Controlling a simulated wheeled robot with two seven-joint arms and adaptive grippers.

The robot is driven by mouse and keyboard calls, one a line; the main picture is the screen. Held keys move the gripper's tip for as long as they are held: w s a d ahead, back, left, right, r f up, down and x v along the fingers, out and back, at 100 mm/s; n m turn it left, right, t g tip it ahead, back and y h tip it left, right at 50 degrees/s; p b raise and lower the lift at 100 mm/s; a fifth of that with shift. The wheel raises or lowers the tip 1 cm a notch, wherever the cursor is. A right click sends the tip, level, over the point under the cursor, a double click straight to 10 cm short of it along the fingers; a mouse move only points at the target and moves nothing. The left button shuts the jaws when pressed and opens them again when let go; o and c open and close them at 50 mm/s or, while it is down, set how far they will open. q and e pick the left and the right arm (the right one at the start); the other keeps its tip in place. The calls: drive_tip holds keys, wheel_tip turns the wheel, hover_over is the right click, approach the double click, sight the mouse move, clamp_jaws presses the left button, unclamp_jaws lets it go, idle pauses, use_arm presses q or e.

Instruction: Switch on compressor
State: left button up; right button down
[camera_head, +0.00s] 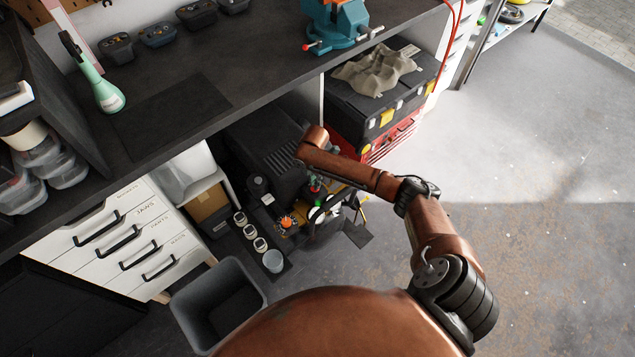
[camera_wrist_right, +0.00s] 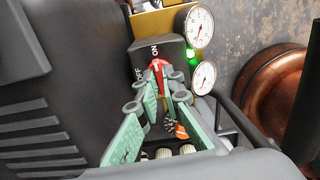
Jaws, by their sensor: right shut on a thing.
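The compressor (camera_head: 262,140) is a black ribbed machine on the floor under the workbench. In the right wrist view its black housing (camera_wrist_right: 65,75) fills the left side. A red rotary switch (camera_wrist_right: 157,65) sits on a dark box marked ON and OFF, its tip toward the ON mark. A green light (camera_wrist_right: 191,54) glows beside it. My right gripper (camera_wrist_right: 162,82), with green finger pads, is shut on the red switch. In the head view the gripper (camera_head: 318,188) is small and partly hidden by my arm. My left gripper is out of view.
Two round gauges (camera_wrist_right: 199,27) stand right of the switch, close to the fingers. A black toolbox (camera_head: 365,105) on a red one stands beside the compressor. A grey bin (camera_head: 192,312) and a white drawer unit (camera_head: 110,240) are at left. The floor at right is clear.

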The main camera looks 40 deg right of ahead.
drive_tip(key=shift+r+m+p, duration=0.15)
drive_tip(key=shift+m+p, duration=0.15)
drive_tip(key=shift+m, duration=0.1)
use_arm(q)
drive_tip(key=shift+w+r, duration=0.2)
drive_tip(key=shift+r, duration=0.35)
use_arm(e)
drive_tip(key=c, duration=2.1)
unclamp_jaws()
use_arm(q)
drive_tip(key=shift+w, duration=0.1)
use_arm(e)
wheel_tip(320, 180, up, 12)
drive_tip(key=shift+f, duration=0.1)
